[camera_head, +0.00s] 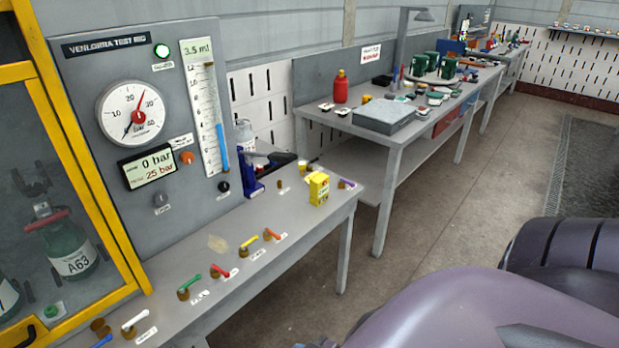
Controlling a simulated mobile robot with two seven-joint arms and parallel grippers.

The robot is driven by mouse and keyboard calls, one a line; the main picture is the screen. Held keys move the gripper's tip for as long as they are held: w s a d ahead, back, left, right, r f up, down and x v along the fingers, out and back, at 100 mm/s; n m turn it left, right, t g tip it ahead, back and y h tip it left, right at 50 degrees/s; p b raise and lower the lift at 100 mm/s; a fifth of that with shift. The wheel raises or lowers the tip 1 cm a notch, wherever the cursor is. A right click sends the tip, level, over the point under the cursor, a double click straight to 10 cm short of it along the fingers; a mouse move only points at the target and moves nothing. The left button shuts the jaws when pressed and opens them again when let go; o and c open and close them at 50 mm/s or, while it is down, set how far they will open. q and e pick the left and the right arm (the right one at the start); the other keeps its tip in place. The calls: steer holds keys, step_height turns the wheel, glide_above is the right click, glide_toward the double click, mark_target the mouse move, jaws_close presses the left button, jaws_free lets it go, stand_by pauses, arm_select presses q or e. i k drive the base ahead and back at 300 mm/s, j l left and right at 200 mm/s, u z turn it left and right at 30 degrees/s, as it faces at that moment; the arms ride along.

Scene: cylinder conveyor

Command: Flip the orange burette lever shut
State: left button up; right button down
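The orange lever (272,234) is on a small brass valve near the front edge of the grey bench, just right of a yellow lever (250,241). Its handle slants in the picture; I cannot tell whether it is open or shut. A burette scale (205,110) with a blue column (222,148) is on the upright panel, under a display reading 3.5 ml. An orange knob (187,157) is on the same panel, beside the pressure display.
Red (222,273), green (191,278), white (134,319) and purple (346,184) levers line the bench (225,305). A yellow box (318,188) stands near its far end. A yellow-framed cabinet (75,160) is at left. The floor (440,205) beside the benches is clear.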

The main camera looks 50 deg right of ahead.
mark_target(277, 237)
steer(key=z, duration=1.2)
